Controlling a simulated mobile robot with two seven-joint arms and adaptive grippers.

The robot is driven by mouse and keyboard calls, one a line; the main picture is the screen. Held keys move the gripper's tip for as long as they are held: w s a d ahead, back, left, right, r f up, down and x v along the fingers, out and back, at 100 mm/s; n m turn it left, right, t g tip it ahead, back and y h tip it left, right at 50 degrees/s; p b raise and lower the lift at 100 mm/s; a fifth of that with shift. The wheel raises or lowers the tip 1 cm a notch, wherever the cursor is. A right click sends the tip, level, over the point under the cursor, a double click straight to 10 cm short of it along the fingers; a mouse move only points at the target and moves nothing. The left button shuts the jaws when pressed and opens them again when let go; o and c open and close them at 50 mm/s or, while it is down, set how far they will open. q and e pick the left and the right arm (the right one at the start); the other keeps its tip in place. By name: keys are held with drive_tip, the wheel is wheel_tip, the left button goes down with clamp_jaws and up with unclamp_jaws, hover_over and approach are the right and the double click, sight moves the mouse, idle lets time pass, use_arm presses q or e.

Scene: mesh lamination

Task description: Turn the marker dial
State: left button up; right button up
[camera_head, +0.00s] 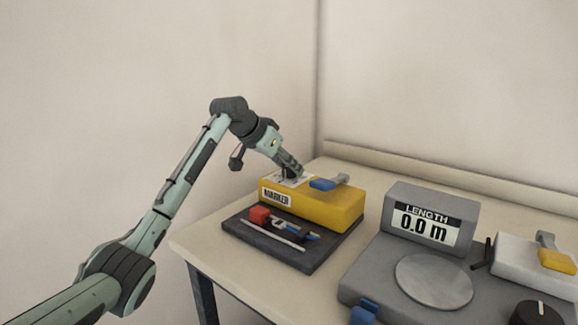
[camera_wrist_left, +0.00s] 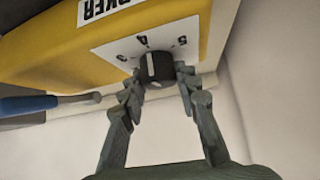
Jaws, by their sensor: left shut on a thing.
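The yellow marker box (camera_head: 318,207) stands on a dark base at the left of the table; it also fills the upper left of the left wrist view (camera_wrist_left: 60,45). On its top is a white scale plate (camera_wrist_left: 120,48) with the numbers 3, 4 and 5 visible. The black marker dial (camera_wrist_left: 157,70) sits on this plate, with a pale line on it. My left gripper (camera_wrist_left: 158,78) reaches the dial from above, its fingers shut on either side of it. In the head view the left gripper (camera_head: 297,171) hides most of the dial. My right gripper is not in view.
A blue-handled lever (camera_head: 328,183) is beside the dial on the box. The dark base (camera_head: 290,247) holds a red block and thin tools. A grey length unit (camera_head: 432,215) reading 0.0 m stands right, with a round metal disc (camera_head: 433,283) before it. A yellow-handled lever (camera_head: 556,259) is far right.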

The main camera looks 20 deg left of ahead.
use_arm(q)
drive_tip(key=shift+m+h, duration=0.5)
drive_tip(key=shift+m, duration=0.1)
drive_tip(key=o, duration=1.2)
drive_tip(key=v, duration=1.2)
drive_tip(key=shift+w+r, duration=0.15)
drive_tip(key=shift+r, duration=0.05)
drive_tip(key=shift+f, duration=0.1)
